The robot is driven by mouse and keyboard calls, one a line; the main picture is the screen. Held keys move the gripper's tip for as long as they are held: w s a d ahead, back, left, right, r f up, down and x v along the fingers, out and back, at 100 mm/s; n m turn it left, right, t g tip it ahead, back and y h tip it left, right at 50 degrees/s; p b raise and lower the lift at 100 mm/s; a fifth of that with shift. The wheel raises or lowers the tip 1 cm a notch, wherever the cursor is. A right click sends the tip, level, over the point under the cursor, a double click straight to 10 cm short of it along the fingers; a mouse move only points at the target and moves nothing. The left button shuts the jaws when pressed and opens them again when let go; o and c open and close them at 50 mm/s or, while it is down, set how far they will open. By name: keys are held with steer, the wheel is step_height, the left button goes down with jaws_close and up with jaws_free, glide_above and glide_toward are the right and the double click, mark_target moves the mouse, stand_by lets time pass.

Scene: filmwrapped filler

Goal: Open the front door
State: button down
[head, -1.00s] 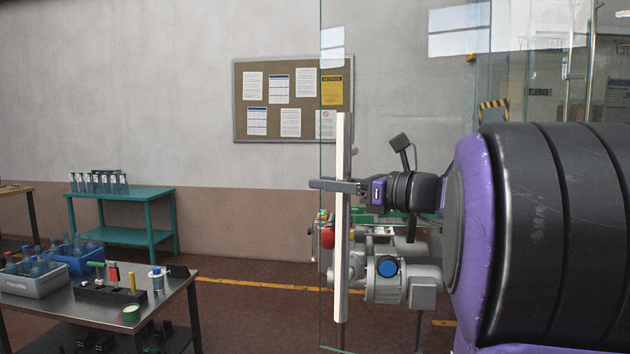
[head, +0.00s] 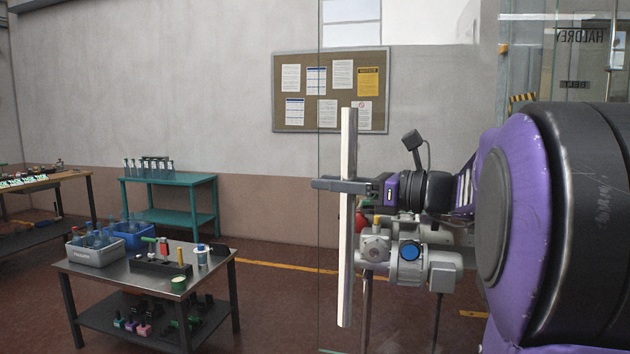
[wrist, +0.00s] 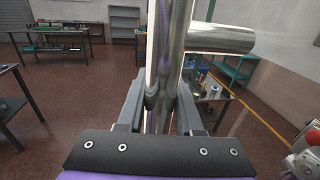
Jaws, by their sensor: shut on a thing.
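The glass front door (head: 335,270) shows in the head view as a clear pane with a vertical edge left of my arm. Its long upright bar handle (head: 347,215) looks pale in the head view. In the wrist view the handle (wrist: 162,110) is a shiny metal bar with a horizontal stub going right. My gripper (head: 345,186) reaches across the handle from the right, about a third of the way down it. In the wrist view the two fingers (wrist: 161,104) close on both sides of the bar.
Beyond the glass, a metal table (head: 112,268) with bins and bottles stands at lower left, and a teal table (head: 170,181) stands by the wall. Grey machinery (head: 410,250) with a blue round part lies behind and below my wrist. Open floor shows between.

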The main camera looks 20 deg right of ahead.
steer(key=shift+s+a, duration=0.2)
steer(key=shift+s, duration=0.1)
steer(key=c, duration=0.6)
jaws_free()
steer(key=shift+d, duration=0.1)
steer(key=v, duration=1.7)
steer(key=shift+s+d, duration=0.1)
steer(key=shift+s, duration=0.05)
